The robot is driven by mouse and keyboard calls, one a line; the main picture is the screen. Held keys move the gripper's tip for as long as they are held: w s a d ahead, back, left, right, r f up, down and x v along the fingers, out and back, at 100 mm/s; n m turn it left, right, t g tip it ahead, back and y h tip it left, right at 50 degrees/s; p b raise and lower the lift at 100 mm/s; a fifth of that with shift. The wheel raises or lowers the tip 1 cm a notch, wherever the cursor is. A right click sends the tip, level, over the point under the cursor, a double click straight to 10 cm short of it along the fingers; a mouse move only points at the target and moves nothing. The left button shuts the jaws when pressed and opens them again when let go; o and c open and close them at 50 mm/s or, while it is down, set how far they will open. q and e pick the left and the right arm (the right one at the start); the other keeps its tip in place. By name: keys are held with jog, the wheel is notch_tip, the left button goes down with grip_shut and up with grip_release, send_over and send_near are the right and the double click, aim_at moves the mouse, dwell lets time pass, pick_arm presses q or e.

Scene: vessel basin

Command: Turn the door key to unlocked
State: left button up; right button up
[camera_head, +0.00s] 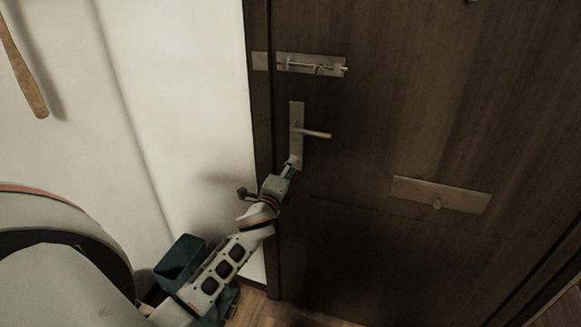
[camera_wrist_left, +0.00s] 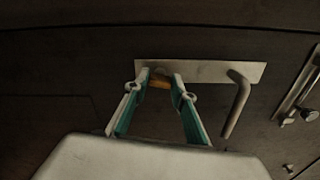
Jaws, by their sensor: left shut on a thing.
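The dark wooden door (camera_head: 400,120) fills the right of the head view. A metal lock plate (camera_head: 297,118) with a lever handle (camera_head: 316,134) is mounted near its left edge. My left gripper (camera_head: 291,165) is at the lower end of this plate. In the left wrist view, the two fingers of my left gripper (camera_wrist_left: 160,80) close around a small brass-coloured key (camera_wrist_left: 160,84) at one end of the plate (camera_wrist_left: 215,71). The lever handle (camera_wrist_left: 237,105) stands beside the fingers, apart from them. The key's turn position is hard to tell. My right gripper is not in view.
A sliding bolt (camera_head: 312,65) is on the door above the handle. A metal plate with a knob (camera_head: 440,195) is to the right. A dark green bin (camera_head: 180,258) stands on the floor by the white wall, near my left arm.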

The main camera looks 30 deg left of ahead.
pick_arm(q)
jog(key=shift+n, duration=1.1)
jog(key=shift+p, duration=0.3)
jog(key=o, duration=1.1)
jog(key=shift+s, duration=0.1)
jog(key=v, duration=1.2)
